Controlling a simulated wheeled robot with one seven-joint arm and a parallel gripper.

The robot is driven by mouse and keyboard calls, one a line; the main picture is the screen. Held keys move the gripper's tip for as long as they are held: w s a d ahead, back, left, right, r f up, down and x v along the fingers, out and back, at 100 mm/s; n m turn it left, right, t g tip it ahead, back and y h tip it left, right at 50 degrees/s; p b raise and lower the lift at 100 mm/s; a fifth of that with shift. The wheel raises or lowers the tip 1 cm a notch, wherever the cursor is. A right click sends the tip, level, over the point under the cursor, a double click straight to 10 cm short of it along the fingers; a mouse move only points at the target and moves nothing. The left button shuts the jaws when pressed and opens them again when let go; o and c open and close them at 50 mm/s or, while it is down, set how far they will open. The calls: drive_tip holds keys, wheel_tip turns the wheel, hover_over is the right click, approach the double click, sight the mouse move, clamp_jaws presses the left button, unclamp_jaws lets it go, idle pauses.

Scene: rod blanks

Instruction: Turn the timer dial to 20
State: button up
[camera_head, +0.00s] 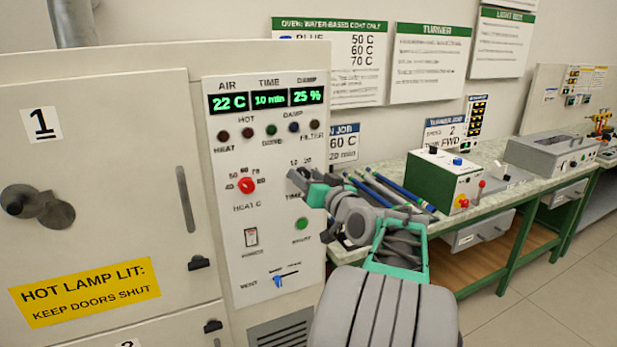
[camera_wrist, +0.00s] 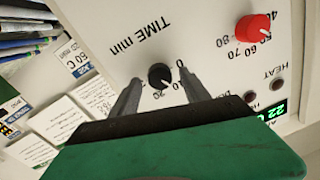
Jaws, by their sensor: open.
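My gripper (camera_wrist: 157,88) is open, with one finger on each side of the dial. I cannot tell whether the fingers touch it. In the head view my gripper (camera_head: 298,178) is at the panel's right side and hides the dial. The green display (camera_head: 269,99) reads "10 min" under TIME.
A red heat knob (camera_head: 246,185) sits left of my gripper. A green button (camera_head: 301,223), a rocker switch (camera_head: 251,237) and a blue slider (camera_head: 279,280) are below. Several rods (camera_head: 385,190) lie on the bench to the right. A green box (camera_head: 442,180) stands beyond them.

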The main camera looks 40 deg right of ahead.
clamp_jaws()
idle(0.5)
drive_tip(key=m, duration=0.2)
drive_tip(key=shift+m, duration=0.4)
drive_tip(key=m+p, duration=0.1)
drive_tip(key=m, duration=0.2)
drive_tip(key=shift+m, duration=0.3)
drive_tip(key=m+p, duration=0.1)
drive_tip(key=m, duration=0.1)
drive_tip(key=m+p, duration=0.1)
drive_tip(key=m, duration=0.2)
drive_tip(key=shift+f+m+h, duration=0.2)
drive_tip(key=shift+m+h, duration=0.1)
drive_tip(key=shift+h, duration=0.1)
